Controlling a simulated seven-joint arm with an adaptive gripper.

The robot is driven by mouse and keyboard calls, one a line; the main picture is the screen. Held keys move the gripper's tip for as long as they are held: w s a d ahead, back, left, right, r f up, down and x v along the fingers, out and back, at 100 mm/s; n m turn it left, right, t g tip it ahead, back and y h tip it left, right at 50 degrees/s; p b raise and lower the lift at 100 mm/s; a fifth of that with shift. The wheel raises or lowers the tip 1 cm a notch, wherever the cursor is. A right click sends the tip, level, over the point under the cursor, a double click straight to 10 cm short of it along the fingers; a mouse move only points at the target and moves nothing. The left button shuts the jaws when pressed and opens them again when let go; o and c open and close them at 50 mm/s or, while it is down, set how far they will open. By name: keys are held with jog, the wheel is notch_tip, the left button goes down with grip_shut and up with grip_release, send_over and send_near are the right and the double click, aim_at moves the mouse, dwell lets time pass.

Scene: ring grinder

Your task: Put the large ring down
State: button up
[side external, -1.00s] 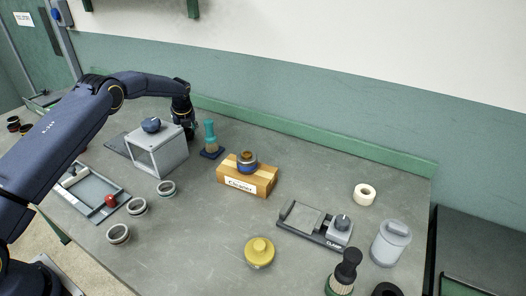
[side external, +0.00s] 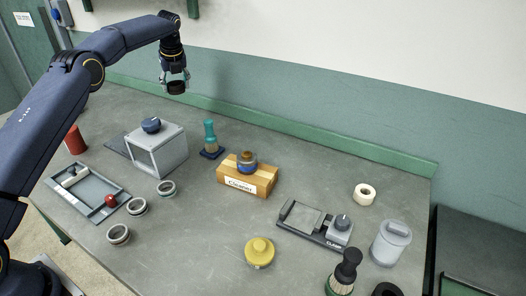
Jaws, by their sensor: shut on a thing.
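My gripper (side external: 176,84) is high above the back of the table, pointing down, in the side external view. It is shut on a dark, brownish ring (side external: 176,88), held well clear of the surface. The fingers partly cover the ring. Several smaller-looking items stand below, and three grey rings lie on the table at the left front: one (side external: 166,188), a second (side external: 137,206) and a third (side external: 119,234). I cannot tell their exact sizes against the held ring.
A grey open box with a blue knob (side external: 160,150) stands below my gripper. A grey tray (side external: 112,183), teal brush (side external: 210,138), wooden Cleaner block (side external: 240,190), yellow pot (side external: 259,252), clamp (side external: 320,232) and white roll (side external: 364,194) are around.

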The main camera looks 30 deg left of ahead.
jog(key=s+d+r+n+g, duration=0.1)
jog(key=s+d+n+g, duration=0.2)
jog(key=s+d+n, duration=0.75)
jog(key=s+d+n+g, duration=0.15)
jog(key=s+d, duration=0.25)
jog(key=s, duration=0.5)
jog(key=s+d+f+n+g, duration=0.1)
jog(key=s+d+n, duration=0.25)
jog(key=s, duration=0.55)
jog(key=s+d+n+g, duration=0.1)
jog(key=s+d, duration=0.4)
jog(key=s, duration=0.4)
send_over(188, 207)
jog(key=shift+h, duration=0.4)
jog(key=f, duration=0.9)
jog(key=d+f, duration=0.1)
jog(key=f, duration=0.4)
jog(key=shift+s, duration=0.1)
jog(key=shift+w+f, duration=0.65)
jog(key=shift+f, duration=0.1)
jog(key=shift+f+t, duration=0.25)
jog(key=shift+f, duration=1.2)
